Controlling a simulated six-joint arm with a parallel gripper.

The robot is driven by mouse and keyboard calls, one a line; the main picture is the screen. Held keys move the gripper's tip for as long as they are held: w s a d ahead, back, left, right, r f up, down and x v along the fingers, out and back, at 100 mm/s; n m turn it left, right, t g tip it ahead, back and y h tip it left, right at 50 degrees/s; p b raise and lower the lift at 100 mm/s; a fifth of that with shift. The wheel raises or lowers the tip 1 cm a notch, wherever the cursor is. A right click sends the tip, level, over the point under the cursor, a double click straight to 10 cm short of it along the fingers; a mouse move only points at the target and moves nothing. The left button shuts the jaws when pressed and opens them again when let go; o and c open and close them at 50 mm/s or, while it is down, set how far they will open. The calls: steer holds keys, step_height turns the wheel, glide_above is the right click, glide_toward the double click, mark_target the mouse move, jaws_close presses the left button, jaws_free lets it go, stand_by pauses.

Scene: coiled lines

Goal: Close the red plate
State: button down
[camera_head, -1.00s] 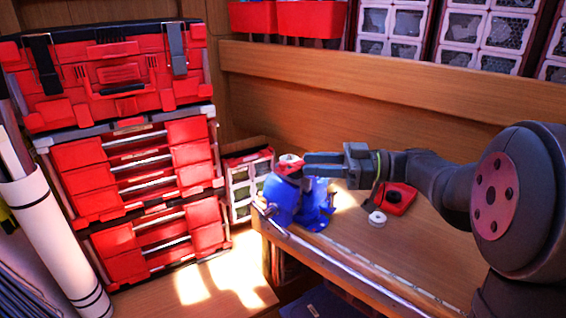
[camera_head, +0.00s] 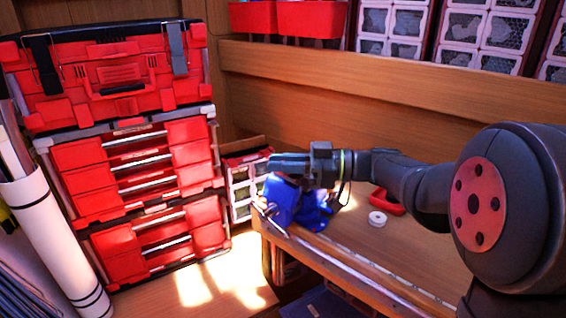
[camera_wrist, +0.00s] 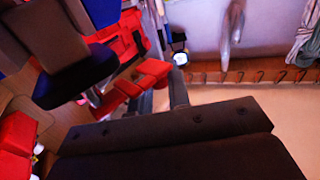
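No single thing is clearly the red plate. A stack of red tool cases (camera_head: 120,90) with red drawer fronts (camera_head: 140,165) stands at the left. A blue object (camera_head: 283,200), perhaps a vise, sits at the bench's front left corner. My gripper (camera_head: 270,164) reaches left over its top, short of the red stack. It hides whatever is on top of the blue object. In the wrist view, red parts (camera_wrist: 120,60) show beyond dark parts of my gripper. I cannot tell the finger gap or see anything held.
The wooden bench (camera_head: 420,265) has a metal strip along its front edge. A white roll (camera_head: 377,218) and a red item (camera_head: 388,203) lie on it below my arm. A small drawer cabinet (camera_head: 242,190) stands between stack and bench. White rolled tubes (camera_head: 50,235) lean at the left.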

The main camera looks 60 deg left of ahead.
stand_by(0.3)
steer(key=m+t+y, duration=0.1)
steer(key=a+m+t+y, duration=0.1)
steer(key=y, duration=0.1)
steer(key=shift+s+a+m+t, duration=0.1)
steer(key=shift+a+m+t, duration=0.05)
steer(key=shift+m+t, duration=0.2)
steer(key=m+t+y, duration=0.1)
steer(key=a+m+t+y, duration=0.1)
steer(key=t, duration=0.1)
steer(key=m+t+y, duration=0.1)
steer(key=t, duration=0.1)
steer(key=shift+w+a+m, duration=0.2)
steer(key=shift+a+m, duration=0.15)
steer(key=m+t, duration=0.1)
steer(key=m+t+y, duration=0.1)
steer(key=t, duration=0.1)
steer(key=a+t, duration=0.1)
steer(key=shift+w+a+m, duration=0.1)
steer(key=shift+w+m, duration=0.25)
steer(key=shift+m, duration=0.05)
steer(key=shift+w+a+m+t+y, duration=0.2)
steer(key=shift+m+t, duration=0.4)
steer(key=shift+t, duration=0.45)
steer(key=shift+w+a+m+t+y, duration=0.1)
steer(key=shift+w+a+m+t, duration=0.15)
steer(key=shift+m+t, duration=0.55)
steer(key=shift+r+t, duration=0.1)
steer(key=shift+t, duration=0.4)
